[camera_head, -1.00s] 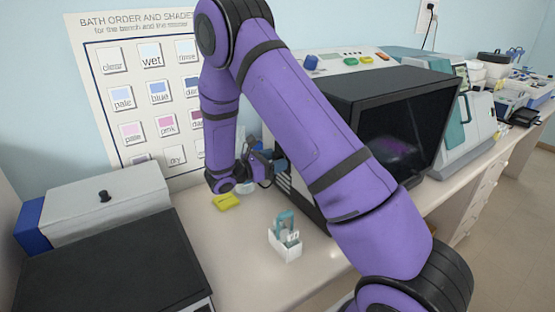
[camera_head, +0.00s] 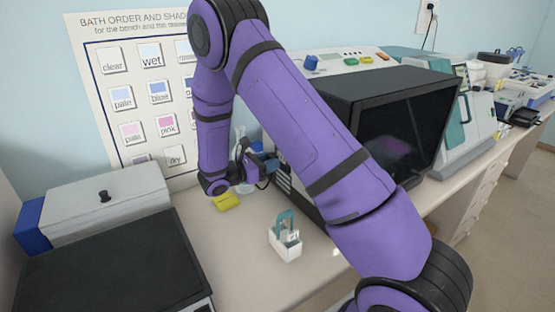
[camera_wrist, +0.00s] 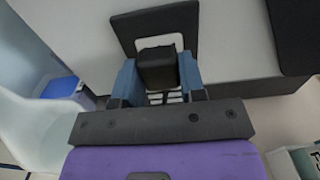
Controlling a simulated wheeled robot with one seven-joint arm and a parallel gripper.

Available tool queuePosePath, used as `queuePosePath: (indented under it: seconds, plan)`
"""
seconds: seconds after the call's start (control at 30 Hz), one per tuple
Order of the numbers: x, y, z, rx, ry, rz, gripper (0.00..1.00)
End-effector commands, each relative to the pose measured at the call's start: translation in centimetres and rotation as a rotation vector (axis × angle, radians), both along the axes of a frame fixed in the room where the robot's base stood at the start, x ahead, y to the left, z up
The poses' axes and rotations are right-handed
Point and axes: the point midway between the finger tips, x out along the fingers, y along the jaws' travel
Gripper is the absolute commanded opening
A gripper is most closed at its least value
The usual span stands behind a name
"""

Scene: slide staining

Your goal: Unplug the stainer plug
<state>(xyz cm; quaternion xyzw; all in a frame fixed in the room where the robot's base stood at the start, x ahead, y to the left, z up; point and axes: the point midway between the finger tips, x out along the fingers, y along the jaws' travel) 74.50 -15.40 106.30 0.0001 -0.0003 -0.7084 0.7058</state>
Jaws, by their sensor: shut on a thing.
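My gripper (camera_wrist: 159,78) has blue fingers shut on a black plug (camera_wrist: 158,62) in the wrist view. A black square plate (camera_wrist: 126,32) on a pale grey face lies beyond the plug. I cannot tell whether the plug still touches this plate. In the head view my gripper (camera_head: 266,165) is at the left side of the stainer (camera_head: 345,92), a dark box with a glossy window. The plug cannot be made out there.
A small white holder (camera_head: 287,248) with a teal-handled item stands on the bench in front. A yellow block (camera_head: 226,201) lies below my wrist. A grey lidded box (camera_head: 108,205) and a black-topped unit (camera_head: 105,265) stand at left.

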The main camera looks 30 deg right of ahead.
Motion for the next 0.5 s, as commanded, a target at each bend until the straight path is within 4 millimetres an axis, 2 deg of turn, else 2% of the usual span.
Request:
queuePosePath:
  seconds: [0.5]
  plan:
    - [0.0, 1.8, 0.0, 0.001, 0.0, 0.001, 0.0]
